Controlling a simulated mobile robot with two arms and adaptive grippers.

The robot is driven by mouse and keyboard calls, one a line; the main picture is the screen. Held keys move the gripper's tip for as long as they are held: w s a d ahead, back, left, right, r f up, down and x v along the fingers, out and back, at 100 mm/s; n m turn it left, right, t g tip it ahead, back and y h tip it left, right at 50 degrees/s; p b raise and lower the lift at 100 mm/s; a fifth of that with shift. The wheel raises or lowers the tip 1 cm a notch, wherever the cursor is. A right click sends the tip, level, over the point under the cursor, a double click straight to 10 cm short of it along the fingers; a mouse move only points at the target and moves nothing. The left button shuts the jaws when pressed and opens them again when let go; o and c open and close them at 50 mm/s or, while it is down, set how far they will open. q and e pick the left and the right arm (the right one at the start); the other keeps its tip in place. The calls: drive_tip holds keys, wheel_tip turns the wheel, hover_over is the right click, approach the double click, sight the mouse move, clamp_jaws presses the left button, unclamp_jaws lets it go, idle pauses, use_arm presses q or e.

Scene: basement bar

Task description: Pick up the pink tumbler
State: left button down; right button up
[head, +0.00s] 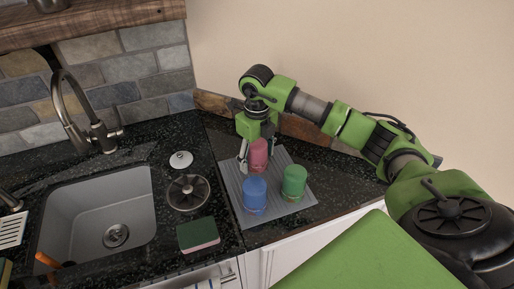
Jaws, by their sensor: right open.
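The pink tumbler (259,156) stands at the back of a grey ribbed mat (286,218) on the dark counter. My right gripper (257,157) is above and around it, pointing down, with one finger visible at the tumbler's left side. The gripper is open, and its body hides the tumbler's top. I cannot tell whether the fingers touch it. A blue tumbler (254,193) and a green tumbler (294,181) stand in front of it on the same mat. My left gripper is not in view.
A sink (99,215) with a faucet (88,120) lies to the left. A green and pink sponge (198,235), a dark round strainer (188,192) and a small white round item (181,160) lie between sink and mat. A wall rises close behind the mat.

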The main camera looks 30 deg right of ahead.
drive_tip(key=shift+f, duration=0.2)
drive_tip(key=c, duration=1.2)
drive_tip(key=shift+r, duration=0.2)
